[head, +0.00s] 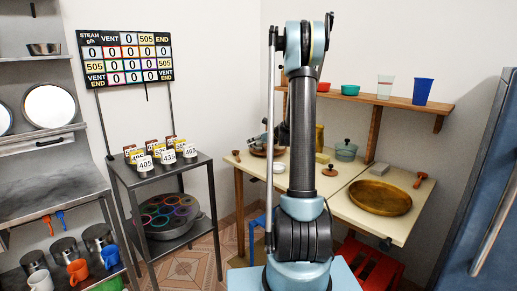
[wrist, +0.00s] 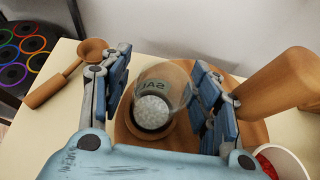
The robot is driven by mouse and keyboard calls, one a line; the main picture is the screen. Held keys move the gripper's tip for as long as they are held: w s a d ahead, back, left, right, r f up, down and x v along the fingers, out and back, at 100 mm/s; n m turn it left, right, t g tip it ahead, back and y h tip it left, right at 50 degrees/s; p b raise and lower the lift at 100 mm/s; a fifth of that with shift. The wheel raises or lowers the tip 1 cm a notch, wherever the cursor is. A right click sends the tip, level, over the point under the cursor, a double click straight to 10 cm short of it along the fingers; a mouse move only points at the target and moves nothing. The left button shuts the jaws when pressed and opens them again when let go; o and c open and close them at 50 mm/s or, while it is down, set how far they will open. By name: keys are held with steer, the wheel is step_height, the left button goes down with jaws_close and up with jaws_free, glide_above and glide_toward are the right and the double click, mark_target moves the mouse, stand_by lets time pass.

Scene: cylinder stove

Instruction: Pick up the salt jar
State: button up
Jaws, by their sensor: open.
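The salt jar (wrist: 153,108) is a clear glass jar with white grains inside and lettering that reads as "SAL". In the wrist view it stands on a round wooden board (wrist: 125,132) on the table. My gripper (wrist: 161,62) is open, with one finger on each side of the jar. I see no clear contact between the fingers and the glass. In the head view my arm hides most of the gripper, and I cannot make out the jar there.
A wooden ladle (wrist: 62,78) lies left of the board. A thick wooden piece (wrist: 285,85) rises close at the right, and a white cup with red contents (wrist: 282,162) is at the lower right. A brass tray (head: 380,198) lies on the table's right part.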

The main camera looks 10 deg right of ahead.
steer(key=shift+x, duration=1.1)
steer(key=c, duration=1.2)
